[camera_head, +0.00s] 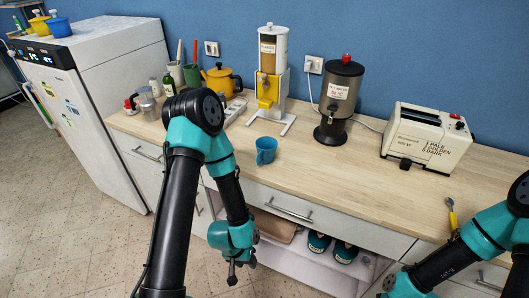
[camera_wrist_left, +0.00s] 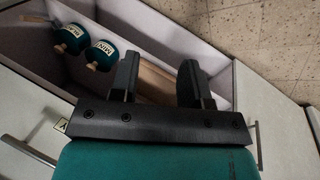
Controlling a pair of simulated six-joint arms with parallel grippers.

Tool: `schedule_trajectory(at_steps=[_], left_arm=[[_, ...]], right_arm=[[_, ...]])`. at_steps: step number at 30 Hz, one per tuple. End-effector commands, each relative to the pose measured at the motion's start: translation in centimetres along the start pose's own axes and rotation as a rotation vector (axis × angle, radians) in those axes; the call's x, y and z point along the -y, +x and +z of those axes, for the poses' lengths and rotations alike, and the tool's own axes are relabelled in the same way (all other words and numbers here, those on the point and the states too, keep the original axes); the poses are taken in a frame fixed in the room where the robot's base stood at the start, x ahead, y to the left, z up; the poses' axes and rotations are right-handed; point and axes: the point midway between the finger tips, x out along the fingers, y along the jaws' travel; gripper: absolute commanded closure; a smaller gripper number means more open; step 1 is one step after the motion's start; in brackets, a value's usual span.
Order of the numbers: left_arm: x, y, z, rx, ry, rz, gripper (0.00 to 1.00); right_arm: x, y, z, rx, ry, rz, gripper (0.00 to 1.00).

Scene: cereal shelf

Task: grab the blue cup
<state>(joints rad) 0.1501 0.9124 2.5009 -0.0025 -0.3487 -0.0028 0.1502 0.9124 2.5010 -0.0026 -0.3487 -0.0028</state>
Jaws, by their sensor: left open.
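The cup does not show in that view. My right arm (camera_head: 470,248) comes in at the lower right; its gripper fingers are not visible.
A cereal dispenser (camera_head: 272,60) stands behind the cup, with a dark drink dispenser (camera_head: 338,105) and a toaster (camera_head: 428,138) to the right. A yellow pot (camera_head: 220,80) is behind left. Teal-topped items (camera_head: 344,252) sit in the lower compartment.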

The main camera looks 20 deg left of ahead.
Motion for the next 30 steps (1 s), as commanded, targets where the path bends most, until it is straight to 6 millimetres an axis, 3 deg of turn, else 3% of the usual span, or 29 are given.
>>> schedule_trajectory(at_steps=[4,21,30], left_arm=[[0.0,0.0,-0.01,0.0,0.0,0.0,0.56],[0.0,0.0,0.0,0.0,0.0,0.0,0.01],[-0.36,-0.06,-0.58,-0.002,0.006,0.003,0.0]], right_arm=[[0.0,0.0,0.0,0.0,0.0,0.0,0.57],[0.0,0.0,0.0,0.0,0.0,0.0,0.57],[-0.01,0.0,0.0,0.0,0.0,0.0,0.57]])
